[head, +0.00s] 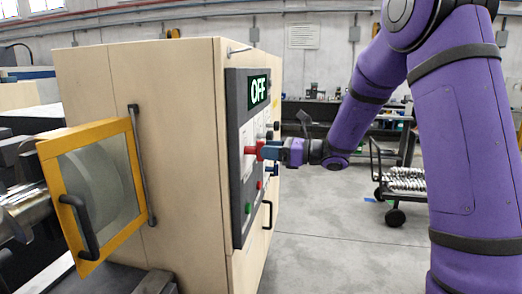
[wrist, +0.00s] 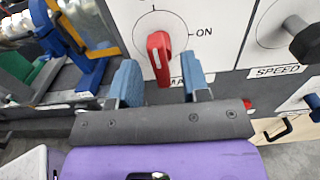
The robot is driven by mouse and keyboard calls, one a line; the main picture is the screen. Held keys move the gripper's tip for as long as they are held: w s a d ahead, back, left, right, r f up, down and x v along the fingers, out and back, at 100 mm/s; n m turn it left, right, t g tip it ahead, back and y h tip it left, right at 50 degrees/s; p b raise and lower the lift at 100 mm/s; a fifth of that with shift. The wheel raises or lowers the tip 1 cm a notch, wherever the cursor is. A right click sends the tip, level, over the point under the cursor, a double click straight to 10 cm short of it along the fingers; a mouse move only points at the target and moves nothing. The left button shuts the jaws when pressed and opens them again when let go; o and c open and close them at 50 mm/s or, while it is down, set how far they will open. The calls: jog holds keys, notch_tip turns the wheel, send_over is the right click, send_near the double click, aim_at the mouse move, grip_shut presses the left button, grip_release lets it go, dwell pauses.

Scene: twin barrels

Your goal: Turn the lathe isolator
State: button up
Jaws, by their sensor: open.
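The lathe isolator is a red rotary handle (wrist: 159,50) on a white dial plate with ON marked to its right. The handle stands nearly upright in the wrist view, with a white mark on its face. My gripper also shows in the head view (head: 271,151), close in front of the handle. The label below is partly hidden.
A dark SPEED knob (wrist: 306,40) is right of the isolator. Green (head: 248,208) and red (head: 259,185) buttons sit lower on the panel. A yellow-framed guard (head: 130,140) is on the lathe's left side. The floor right of the cabinet is clear up to a trolley (head: 400,185).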

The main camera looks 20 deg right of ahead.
aim_at(255, 150)
jog(key=shift+x, duration=1.4)
jog(key=c, duration=0.7)
